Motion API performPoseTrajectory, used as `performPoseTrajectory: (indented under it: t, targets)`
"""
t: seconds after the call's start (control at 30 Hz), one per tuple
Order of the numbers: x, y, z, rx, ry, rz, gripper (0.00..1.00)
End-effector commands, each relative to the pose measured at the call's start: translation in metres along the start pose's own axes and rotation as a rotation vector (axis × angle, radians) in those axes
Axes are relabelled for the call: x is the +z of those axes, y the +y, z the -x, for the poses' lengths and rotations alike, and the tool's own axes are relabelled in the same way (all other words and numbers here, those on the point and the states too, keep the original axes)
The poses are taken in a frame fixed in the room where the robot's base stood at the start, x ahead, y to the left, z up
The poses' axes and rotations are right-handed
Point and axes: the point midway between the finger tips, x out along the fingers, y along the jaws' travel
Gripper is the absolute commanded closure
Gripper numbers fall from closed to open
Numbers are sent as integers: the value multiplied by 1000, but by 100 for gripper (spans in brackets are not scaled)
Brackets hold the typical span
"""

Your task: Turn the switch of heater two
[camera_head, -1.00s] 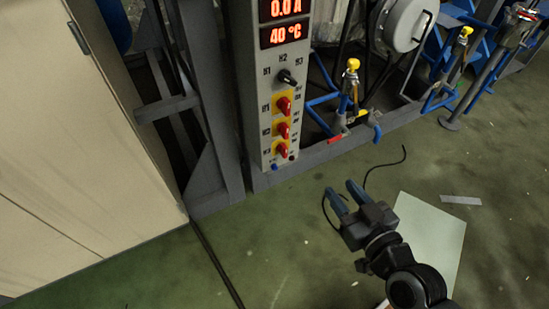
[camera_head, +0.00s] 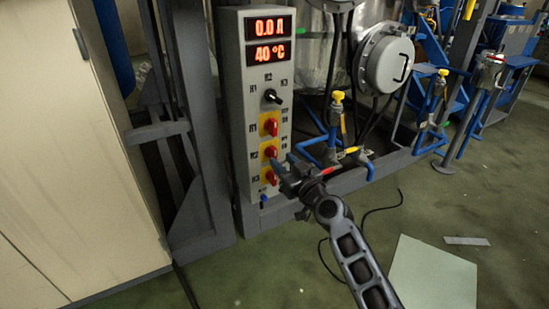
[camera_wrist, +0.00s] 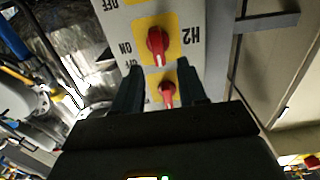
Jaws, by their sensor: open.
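The heater two switch is a red knob on a yellow plate (camera_head: 270,152), the middle of three on the grey control panel. In the wrist view, this red knob (camera_wrist: 156,43) appears inverted beside the label H2, with an ON mark on its other side. My gripper (camera_head: 281,168) is open in front of the panel's lower part, near the middle and bottom knobs. In the wrist view, the fingers of my gripper (camera_wrist: 160,75) point toward the panel with a gap between them. Another red knob (camera_wrist: 166,92) shows between the fingers. No contact is visible.
The panel also carries a black knob (camera_head: 272,96) and red displays (camera_head: 268,38). Blue pipes and a yellow-topped valve (camera_head: 337,98) stand right of the panel. A grey frame post (camera_head: 200,120) and a beige cabinet (camera_head: 75,150) stand left. A sheet (camera_head: 432,275) lies on the floor.

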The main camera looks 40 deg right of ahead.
Motion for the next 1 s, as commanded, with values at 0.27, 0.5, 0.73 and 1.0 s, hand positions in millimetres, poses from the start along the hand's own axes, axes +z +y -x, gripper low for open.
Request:
performPoseTrajectory:
  t: [0.27,0.5,0.73,1.0]
  targets:
    - [0,0,-38,1,1,-1,58]
    - [0,0,-47,1,0,-1,58]
    - [0,0,-47,1,0,0,63]
    - [0,0,-46,1,0,0,89]
